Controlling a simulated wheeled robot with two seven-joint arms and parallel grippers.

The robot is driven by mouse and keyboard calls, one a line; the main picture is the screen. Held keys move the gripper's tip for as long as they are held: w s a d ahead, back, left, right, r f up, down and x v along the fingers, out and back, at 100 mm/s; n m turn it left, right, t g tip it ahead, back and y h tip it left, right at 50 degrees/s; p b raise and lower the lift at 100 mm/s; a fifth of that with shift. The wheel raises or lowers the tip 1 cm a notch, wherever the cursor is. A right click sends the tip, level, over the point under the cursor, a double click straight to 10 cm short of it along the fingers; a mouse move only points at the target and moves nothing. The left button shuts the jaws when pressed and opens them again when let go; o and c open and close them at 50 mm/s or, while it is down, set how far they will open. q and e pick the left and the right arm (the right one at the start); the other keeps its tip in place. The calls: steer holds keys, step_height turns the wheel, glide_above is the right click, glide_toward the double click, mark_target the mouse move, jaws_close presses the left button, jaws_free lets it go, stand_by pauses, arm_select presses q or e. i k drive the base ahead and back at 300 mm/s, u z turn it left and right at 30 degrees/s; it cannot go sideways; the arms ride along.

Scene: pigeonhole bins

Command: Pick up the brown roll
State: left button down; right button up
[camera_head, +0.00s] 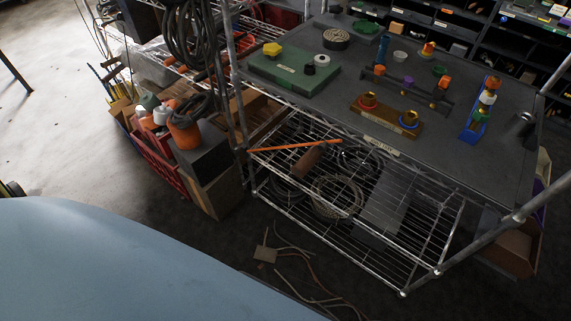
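A brown cylinder (307,160), which looks like the brown roll, lies tilted on the wire shelf (415,213) under the grey table top. An orange rod (290,146) lies close to its upper end, and dark cable coils are near it. Whether it touches them I cannot tell. Neither of my grippers shows in the head view.
A metal post (236,85) stands left of the shelf. A red crate (155,160) and loose cables (310,268) are on the floor.

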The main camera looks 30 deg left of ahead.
mark_target(313, 155)
steer(key=u, duration=0.05)
steer(key=k, duration=0.3)
steer(key=u, duration=1.55)
steer(key=i, duration=1.35)
steer(key=z, duration=1)
steer(key=i, duration=0.8)
steer(key=z, duration=0.95)
